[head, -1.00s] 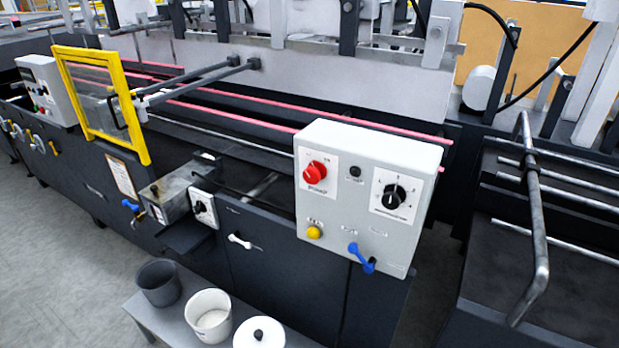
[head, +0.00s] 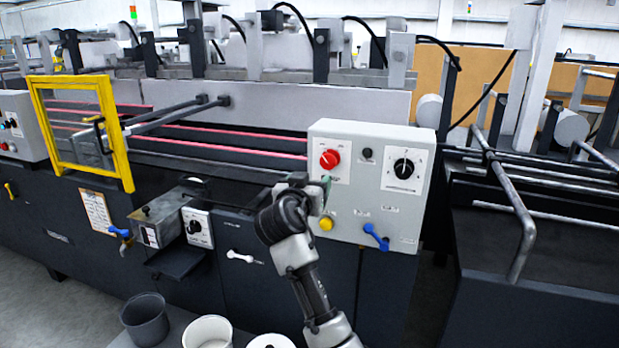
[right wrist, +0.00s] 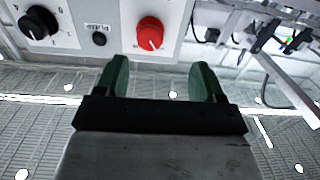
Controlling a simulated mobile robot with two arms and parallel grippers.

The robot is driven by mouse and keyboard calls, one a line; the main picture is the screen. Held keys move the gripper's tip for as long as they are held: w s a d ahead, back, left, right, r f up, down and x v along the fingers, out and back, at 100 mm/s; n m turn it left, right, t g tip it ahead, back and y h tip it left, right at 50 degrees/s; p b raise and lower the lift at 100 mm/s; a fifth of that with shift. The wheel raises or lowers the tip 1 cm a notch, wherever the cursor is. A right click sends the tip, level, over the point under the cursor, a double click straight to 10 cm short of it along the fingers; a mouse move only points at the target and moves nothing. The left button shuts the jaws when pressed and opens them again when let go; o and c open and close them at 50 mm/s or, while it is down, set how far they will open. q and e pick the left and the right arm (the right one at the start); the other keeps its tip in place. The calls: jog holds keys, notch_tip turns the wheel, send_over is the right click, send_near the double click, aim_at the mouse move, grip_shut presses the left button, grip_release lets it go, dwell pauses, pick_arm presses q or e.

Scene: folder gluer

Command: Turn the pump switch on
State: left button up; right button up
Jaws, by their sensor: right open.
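A light grey control box (head: 375,225) on the machine front carries a red rotary knob (head: 330,159) on a white plate. In the right wrist view the red knob (right wrist: 150,33) shows just beyond the fingertips, between their lines. My right gripper (head: 327,187) is in front of the box, below the red knob. In the right wrist view the right gripper (right wrist: 157,78) has its two green fingers apart, with nothing between them. It does not appear to touch the knob. My left gripper is out of view.
The box also has a black dial (head: 403,168), a black button (head: 367,153), a yellow button (head: 326,223) and a blue lever (head: 376,237). A smaller dial unit (head: 197,228) is further left. A dark bucket (head: 145,319) and white pot (head: 208,333) stand low in front.

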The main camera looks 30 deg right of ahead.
aim_at(327, 162)
jog(key=shift+m+h, duration=0.3)
jog(key=shift+m, duration=0.1)
jog(key=x, duration=0.3)
jog(key=r+p+x, duration=0.1)
jog(key=x, duration=0.2)
jog(key=s+p+x, duration=0.1)
jog(key=x, duration=0.3)
jog(key=shift+d+r, duration=0.25)
jog(key=shift+d, duration=0.2)
jog(key=shift+w+d+f+p, duration=0.1)
jog(key=shift+w+d+p, duration=0.2)
jog(key=shift+w+d, duration=0.05)
jog(key=c, duration=0.9)
